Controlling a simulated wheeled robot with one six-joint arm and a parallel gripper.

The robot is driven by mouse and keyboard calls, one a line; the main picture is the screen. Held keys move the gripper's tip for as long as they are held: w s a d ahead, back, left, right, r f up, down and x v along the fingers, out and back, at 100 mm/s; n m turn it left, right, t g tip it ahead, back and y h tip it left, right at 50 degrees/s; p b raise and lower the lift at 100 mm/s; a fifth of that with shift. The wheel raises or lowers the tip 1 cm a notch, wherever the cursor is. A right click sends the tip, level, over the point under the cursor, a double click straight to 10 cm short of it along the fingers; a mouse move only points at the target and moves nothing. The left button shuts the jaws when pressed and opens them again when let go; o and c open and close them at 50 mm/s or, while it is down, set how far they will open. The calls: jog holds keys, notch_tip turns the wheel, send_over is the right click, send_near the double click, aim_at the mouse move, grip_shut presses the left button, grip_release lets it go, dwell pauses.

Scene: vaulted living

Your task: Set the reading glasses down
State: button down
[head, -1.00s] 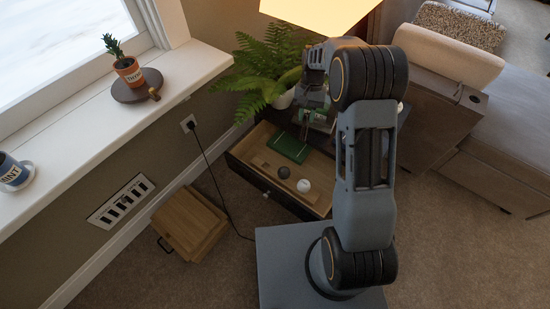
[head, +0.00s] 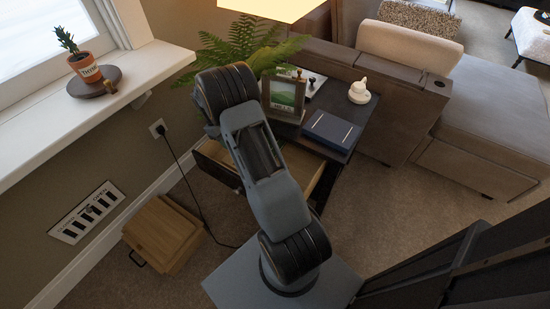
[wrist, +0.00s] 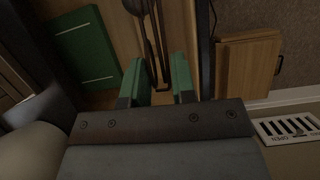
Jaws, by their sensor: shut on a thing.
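My gripper (wrist: 160,80) shows in the wrist view, its two green-tipped fingers shut on the dark, thin-framed reading glasses (wrist: 152,35). The glasses reach away from the fingers toward the top of the picture, over a wooden surface that looks like the drawer floor. I cannot tell whether they touch it. In the head view my arm hides the gripper and the glasses.
The open drawer (head: 213,152) is mostly behind my arm. A green book (wrist: 85,48) lies left of the fingers. The side table carries a picture frame (head: 284,95), a dark blue book (head: 331,130) and a white teapot (head: 359,91). A wooden box (head: 162,234) stands on the floor.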

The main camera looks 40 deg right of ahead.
jog(key=s+d+f+n+b, duration=0.1)
jog(key=s+d+f+b, duration=0.1)
jog(key=s+d+f, duration=0.1)
jog(key=s+d+f+n+h+b, duration=0.1)
jog(key=s+d+f+n+b, duration=0.1)
jog(key=d+f, duration=0.4)
jog(key=s+d+f+n+b, duration=0.1)
jog(key=s+d+f+b, duration=0.2)
jog(key=s+d+f, duration=0.1)
jog(key=shift+s+d+f+n+t+h, duration=0.15)
jog(key=shift+s+d+f+n+h, duration=0.1)
jog(key=shift+f, duration=0.15)
jog(key=shift+s+d+f+n+t+h, duration=0.1)
jog(key=shift+d+f+n+t+h, duration=0.1)
jog(key=shift+f, duration=0.15)
jog(key=shift+s+d+f+b, duration=0.35)
jog(key=shift+s+d+f, duration=0.15)
jog(key=shift+s, duration=0.2)
jog(key=shift+s+d+f+b, duration=0.75)
jog(key=shift+s+d+f, duration=0.2)
jog(key=shift+s+f, duration=0.25)
jog(key=shift+r, duration=0.15)
jog(key=c, duration=0.9)
grip_release()
jog(key=shift+c, duration=0.2)
